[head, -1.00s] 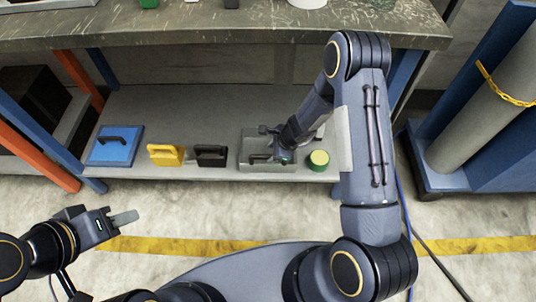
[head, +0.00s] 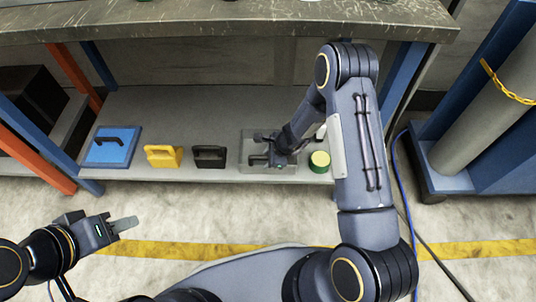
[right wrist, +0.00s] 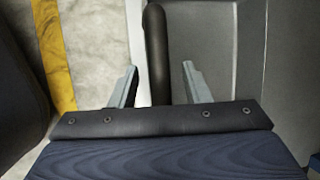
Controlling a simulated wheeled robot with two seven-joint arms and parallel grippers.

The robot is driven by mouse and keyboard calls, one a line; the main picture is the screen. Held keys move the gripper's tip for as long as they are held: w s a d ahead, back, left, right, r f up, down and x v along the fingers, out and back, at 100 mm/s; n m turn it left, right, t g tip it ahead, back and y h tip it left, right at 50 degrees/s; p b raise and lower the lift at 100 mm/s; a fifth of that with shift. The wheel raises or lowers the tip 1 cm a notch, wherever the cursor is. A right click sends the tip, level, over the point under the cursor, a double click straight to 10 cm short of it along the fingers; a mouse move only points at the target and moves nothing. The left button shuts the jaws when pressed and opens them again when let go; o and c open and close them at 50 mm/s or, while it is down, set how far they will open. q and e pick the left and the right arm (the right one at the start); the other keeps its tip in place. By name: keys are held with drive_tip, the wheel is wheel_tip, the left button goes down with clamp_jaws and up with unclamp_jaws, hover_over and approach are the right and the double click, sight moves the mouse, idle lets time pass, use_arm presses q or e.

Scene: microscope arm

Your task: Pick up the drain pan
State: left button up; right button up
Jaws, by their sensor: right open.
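The drain pan (head: 247,148) is a grey, shallow, box-like thing with a black handle on top. It sits on the lower shelf near its front edge, partly hidden by my right arm. My right gripper (head: 262,150) is at the pan. In the right wrist view my right gripper (right wrist: 158,88) is open, its fingers on either side of the black handle (right wrist: 157,50). A grey pan surface (right wrist: 205,45) shows there beside the handle. My left gripper (head: 124,224) is low at the left, over the floor and away from the shelf; its finger gap is not clear.
On the shelf (head: 190,110) stand a blue pan (head: 110,143) with a black handle, a yellow handled thing (head: 164,156), a black one (head: 209,157) and a green-and-yellow can (head: 319,161). The workbench top (head: 200,24) hangs above. Shelf posts stand at both sides.

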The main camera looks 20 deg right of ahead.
drive_tip(key=shift+f, duration=0.1)
drive_tip(key=shift+c, duration=0.2)
clamp_jaws()
idle(1.3)
